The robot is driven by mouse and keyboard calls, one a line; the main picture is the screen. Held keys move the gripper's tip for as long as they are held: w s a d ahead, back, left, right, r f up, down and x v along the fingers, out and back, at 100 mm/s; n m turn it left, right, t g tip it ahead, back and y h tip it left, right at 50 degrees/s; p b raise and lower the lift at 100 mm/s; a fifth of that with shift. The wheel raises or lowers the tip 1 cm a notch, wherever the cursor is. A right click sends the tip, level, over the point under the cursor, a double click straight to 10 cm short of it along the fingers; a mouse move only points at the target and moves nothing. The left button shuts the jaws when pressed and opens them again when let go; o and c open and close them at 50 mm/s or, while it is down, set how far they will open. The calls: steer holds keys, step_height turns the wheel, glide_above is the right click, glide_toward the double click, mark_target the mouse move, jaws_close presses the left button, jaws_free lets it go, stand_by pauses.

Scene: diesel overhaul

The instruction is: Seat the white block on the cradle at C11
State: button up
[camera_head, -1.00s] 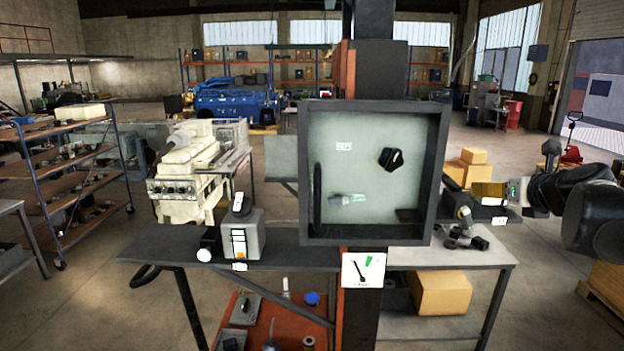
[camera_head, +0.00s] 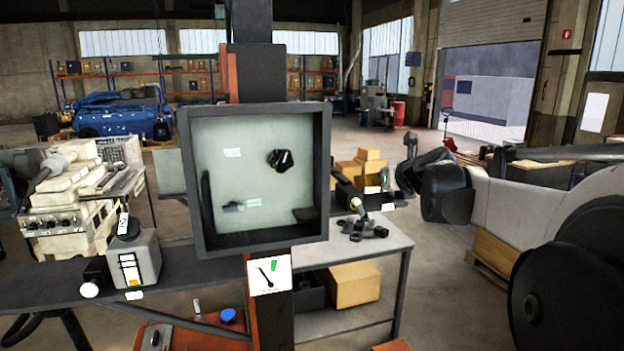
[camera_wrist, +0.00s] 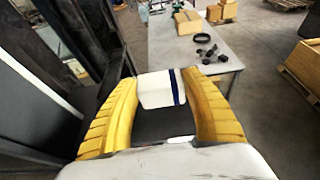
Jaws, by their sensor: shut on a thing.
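In the wrist view, a white block (camera_wrist: 155,91) with a dark blue stripe sits between the yellow ribbed fingers of my gripper (camera_wrist: 161,84). My gripper is shut on it and holds it beside a dark upright frame, with a grey table beyond. In the head view, my arm reaches in from the right toward the area just right of the panel box; the fingers and block are not clear there. A dark shelf (camera_head: 402,203) with a small white label stands there, but the label is unreadable. I cannot make out which part is the cradle at C11.
A dark-framed panel box (camera_head: 325,190) on a post stands in the centre. A grey table (camera_head: 385,243) behind it carries dark loose parts (camera_head: 362,230). A dark bench at left holds a grey box (camera_head: 140,257). Open floor lies right of the table.

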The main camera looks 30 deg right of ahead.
steer(key=shift+f+b, duration=0.65)
steer(key=shift+f, duration=0.2)
steer(key=o, duration=1.1)
steer(key=shift+o, duration=0.2)
steer(key=shift+d, duration=0.2)
steer(key=shift+a, duration=0.15)
